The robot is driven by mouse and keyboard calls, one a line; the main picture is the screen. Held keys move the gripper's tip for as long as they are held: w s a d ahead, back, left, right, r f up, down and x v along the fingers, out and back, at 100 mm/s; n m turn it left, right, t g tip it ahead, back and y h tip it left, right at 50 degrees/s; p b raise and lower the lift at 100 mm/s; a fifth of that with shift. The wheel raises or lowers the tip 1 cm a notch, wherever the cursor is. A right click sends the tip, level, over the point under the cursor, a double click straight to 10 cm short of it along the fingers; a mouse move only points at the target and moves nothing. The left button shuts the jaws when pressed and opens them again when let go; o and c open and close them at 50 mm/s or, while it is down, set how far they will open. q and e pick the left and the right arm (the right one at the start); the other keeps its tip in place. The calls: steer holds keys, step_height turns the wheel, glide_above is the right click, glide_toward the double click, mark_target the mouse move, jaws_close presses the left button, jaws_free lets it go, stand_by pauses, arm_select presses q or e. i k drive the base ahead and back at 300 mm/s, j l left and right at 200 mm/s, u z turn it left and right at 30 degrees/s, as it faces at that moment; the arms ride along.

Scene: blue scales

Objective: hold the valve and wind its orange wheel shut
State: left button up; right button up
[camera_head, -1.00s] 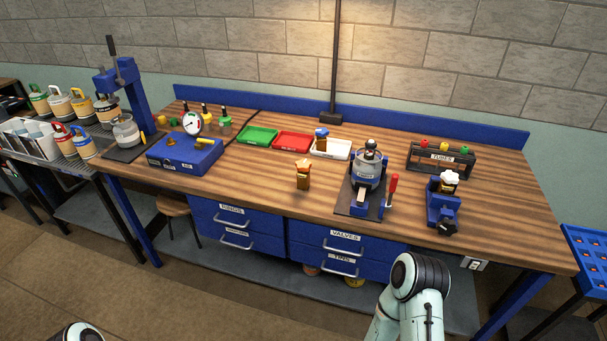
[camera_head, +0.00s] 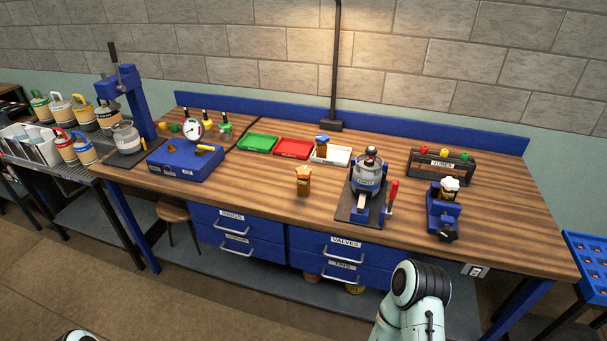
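The valve (camera_head: 303,186) stands upright on the wooden workbench (camera_head: 255,190), near its middle. It has a brown, brass-like body and an orange wheel (camera_head: 303,171) on top. How far the wheel is wound is too small to tell. Nothing touches the valve. Neither gripper is in view. Part of my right arm shows at the bottom, right of centre, in front of the bench. Only a sliver of my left arm shows at the bottom left edge.
A blue clamp stand (camera_head: 365,190) with a red handle and a blue vise (camera_head: 443,215) stand right of the valve. Green (camera_head: 258,143), red (camera_head: 293,149) and white (camera_head: 342,157) trays lie behind it. A blue gauge box (camera_head: 185,162) is left. Bench around the valve is clear.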

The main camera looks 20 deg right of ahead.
mark_target(302, 172)
steer(key=i+j+z, duration=0.15)
steer(key=i+z, duration=0.2)
steer(key=i+j+z, duration=0.35)
steer(key=i, duration=0.15)
steer(key=i+j+z, duration=0.35)
steer(key=k, duration=0.5)
steer(key=i, duration=0.5)
